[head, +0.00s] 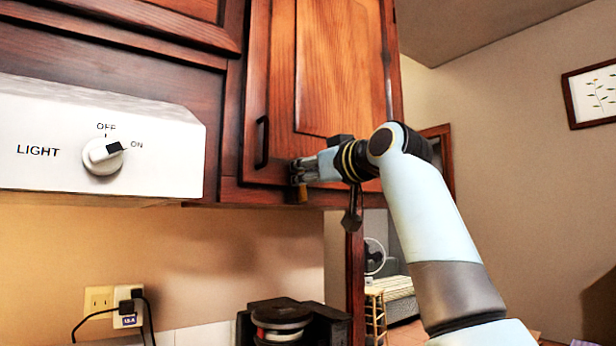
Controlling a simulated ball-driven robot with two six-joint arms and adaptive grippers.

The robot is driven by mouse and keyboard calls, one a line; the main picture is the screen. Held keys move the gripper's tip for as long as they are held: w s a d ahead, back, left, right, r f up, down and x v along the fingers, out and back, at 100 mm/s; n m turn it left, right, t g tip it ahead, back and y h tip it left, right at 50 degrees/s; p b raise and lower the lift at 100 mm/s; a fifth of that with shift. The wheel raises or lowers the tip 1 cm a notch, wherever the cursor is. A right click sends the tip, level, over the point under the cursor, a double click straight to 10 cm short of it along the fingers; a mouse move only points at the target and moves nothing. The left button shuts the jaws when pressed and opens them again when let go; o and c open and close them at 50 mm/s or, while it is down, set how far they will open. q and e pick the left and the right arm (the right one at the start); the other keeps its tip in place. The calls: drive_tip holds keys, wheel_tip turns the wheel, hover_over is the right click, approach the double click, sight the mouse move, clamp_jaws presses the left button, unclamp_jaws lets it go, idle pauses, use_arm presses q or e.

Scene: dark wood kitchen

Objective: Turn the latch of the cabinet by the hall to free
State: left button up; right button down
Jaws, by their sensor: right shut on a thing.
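The wooden cabinet (338,70) by the hall hangs on the wall in the upper middle of the head view, its door closed or nearly so. A black bar handle (262,142) sits at the left edge of its door. My right gripper (299,176) is at the door's lower left, below and right of the handle. It is shut on a small brass-coloured piece, the latch (302,195), whose lower end shows under the fingers. The rest of the latch is hidden by the gripper, so its angle is hard to tell. My left gripper is not in view.
A white range hood (170,150) with a LIGHT knob (103,155) is at the left. A dark appliance (285,322) stands below the cabinet. An outlet with plugs (115,304) is at lower left. The hall opens to the right, with a framed picture (592,94).

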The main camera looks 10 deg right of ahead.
sight(287, 182)
drive_tip(key=n+b, duration=0.1)
drive_tip(key=n, duration=0.1)
drive_tip(key=a+f+n+b, duration=0.1)
drive_tip(key=n+b, duration=0.1)
drive_tip(key=n, duration=0.1)
drive_tip(key=s+a+n+b, duration=0.1)
drive_tip(key=n+b, duration=0.1)
drive_tip(key=n, duration=0.1)
drive_tip(key=shift+a+f, duration=0.2)
drive_tip(key=shift+f, duration=0.1)
drive_tip(key=n+b, duration=0.2)
drive_tip(key=f+n+b, duration=0.1)
drive_tip(key=n, duration=0.1)
drive_tip(key=shift+s+a+f+b, duration=0.15)
drive_tip(key=shift+a+f+b, duration=0.05)
drive_tip(key=shift+a+b, duration=0.2)
drive_tip(key=shift+a+f+n+b, duration=0.1)
drive_tip(key=shift+f+n+b, duration=0.2)
drive_tip(key=shift+n+b, duration=0.65)
drive_tip(key=shift+a+f+n+b, duration=0.1)
drive_tip(key=shift+f+n+b, duration=0.35)
drive_tip(key=shift+n, duration=0.9)
drive_tip(key=shift+d+r, duration=0.1)
drive_tip(key=c, duration=1.3)
unclamp_jaws()
drive_tip(key=shift+o, duration=0.2)
drive_tip(key=shift+s, duration=0.1)
